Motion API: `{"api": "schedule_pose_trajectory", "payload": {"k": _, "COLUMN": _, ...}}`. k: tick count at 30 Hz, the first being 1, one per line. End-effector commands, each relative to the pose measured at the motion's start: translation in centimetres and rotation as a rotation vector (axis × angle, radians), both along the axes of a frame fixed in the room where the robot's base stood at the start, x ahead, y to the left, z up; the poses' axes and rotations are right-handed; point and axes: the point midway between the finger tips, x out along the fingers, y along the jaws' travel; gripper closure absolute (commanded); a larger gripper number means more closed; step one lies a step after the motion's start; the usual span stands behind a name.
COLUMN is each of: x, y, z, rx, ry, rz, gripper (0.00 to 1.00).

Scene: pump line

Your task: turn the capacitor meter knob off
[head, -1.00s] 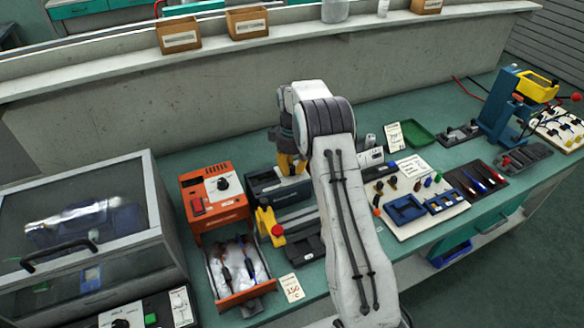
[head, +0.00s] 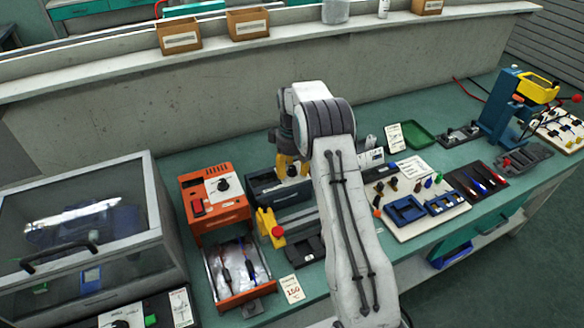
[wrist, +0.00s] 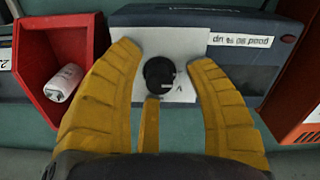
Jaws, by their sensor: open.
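The capacitor meter appears to be the dark blue-grey box (head: 264,190) under my gripper in the head view. In the wrist view its body (wrist: 285,55) carries a white panel (wrist: 183,45) with a round black knob (wrist: 159,74). My gripper (wrist: 166,58) has yellow fingers spread to either side of the knob, with a clear gap on both sides. A shorter yellow finger part ends just below the knob. In the head view my gripper (head: 292,166) is over the box, and my arm hides part of the bench there. The knob's pointer direction is hard to read.
An orange unit (head: 215,205) with its own dial and an open drawer stands to the left. A yellow part with a red button (head: 269,226) sits in front. In the wrist view, a red bin (wrist: 38,95) holding a white cylinder (wrist: 64,82) is close on the left.

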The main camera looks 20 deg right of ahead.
Motion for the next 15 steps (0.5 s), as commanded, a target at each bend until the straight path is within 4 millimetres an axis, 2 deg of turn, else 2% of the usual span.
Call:
{"api": "schedule_pose_trajectory", "payload": {"k": 5, "x": 0.1, "y": 0.0, "z": 0.8, "rx": 0.0, "ry": -0.002, "rz": 0.0, "gripper": 0.51}}
{"api": "schedule_pose_trajectory", "payload": {"k": 15, "x": 0.1, "y": 0.0, "z": 6.1, "rx": -0.002, "ry": -0.006, "rz": 0.0, "gripper": 0.51}}
